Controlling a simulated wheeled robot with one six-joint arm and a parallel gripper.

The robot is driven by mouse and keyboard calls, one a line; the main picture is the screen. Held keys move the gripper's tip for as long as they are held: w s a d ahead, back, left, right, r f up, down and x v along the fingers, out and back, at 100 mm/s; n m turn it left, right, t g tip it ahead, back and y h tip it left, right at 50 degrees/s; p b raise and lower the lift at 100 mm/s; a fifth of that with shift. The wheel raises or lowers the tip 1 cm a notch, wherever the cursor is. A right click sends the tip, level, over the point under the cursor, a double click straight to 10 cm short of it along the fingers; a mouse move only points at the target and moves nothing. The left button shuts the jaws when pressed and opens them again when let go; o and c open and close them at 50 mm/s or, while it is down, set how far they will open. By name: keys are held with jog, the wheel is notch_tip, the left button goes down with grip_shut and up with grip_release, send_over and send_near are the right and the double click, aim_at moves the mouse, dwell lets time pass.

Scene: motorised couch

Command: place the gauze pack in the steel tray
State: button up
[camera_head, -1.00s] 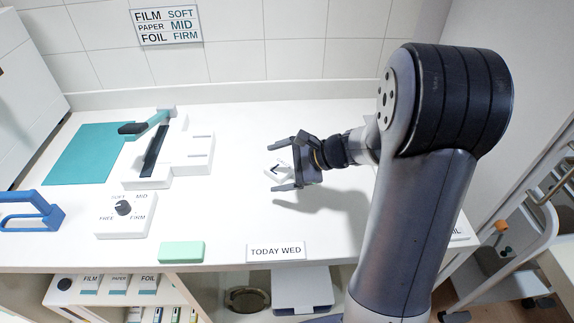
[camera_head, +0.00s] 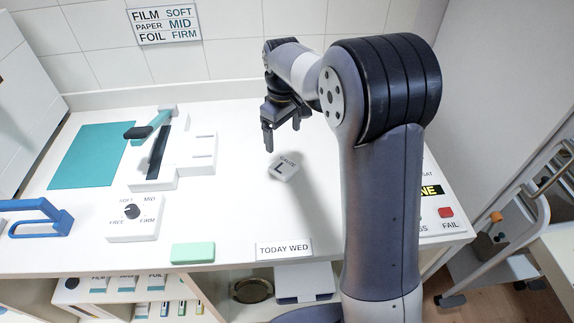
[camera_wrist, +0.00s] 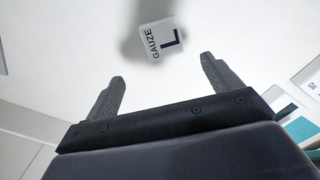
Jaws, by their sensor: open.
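The gauze pack (camera_head: 285,167) is a small white block marked GAUZE and L on the white worktop. In the wrist view the gauze pack (camera_wrist: 160,40) lies beyond the fingertips, apart from them. My gripper (camera_head: 283,138) is open and empty, pointing down just behind the pack in the head view. Its two spread fingers also show in the wrist view (camera_wrist: 163,70).
A green block (camera_head: 193,253) and a TODAY WED label (camera_head: 284,249) line the front edge. Worktop around the pack is clear.

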send_over(283, 165)
jog(key=f, duration=0.5)
jog(key=shift+w+d+f, duration=0.15)
jog(key=shift+w, duration=0.1)
jog(key=f, duration=0.1)
jog(key=f+p, duration=0.1)
jog(key=f, duration=0.1)
jog(key=f+p, duration=0.1)
jog(key=shift+s+f, duration=0.2)
jog(key=shift+s, duration=0.15)
jog(key=shift+f, duration=0.45)
jog(key=c, duration=1.1)
jog(key=shift+r, duration=0.1)
jog(key=shift+c, duration=0.2)
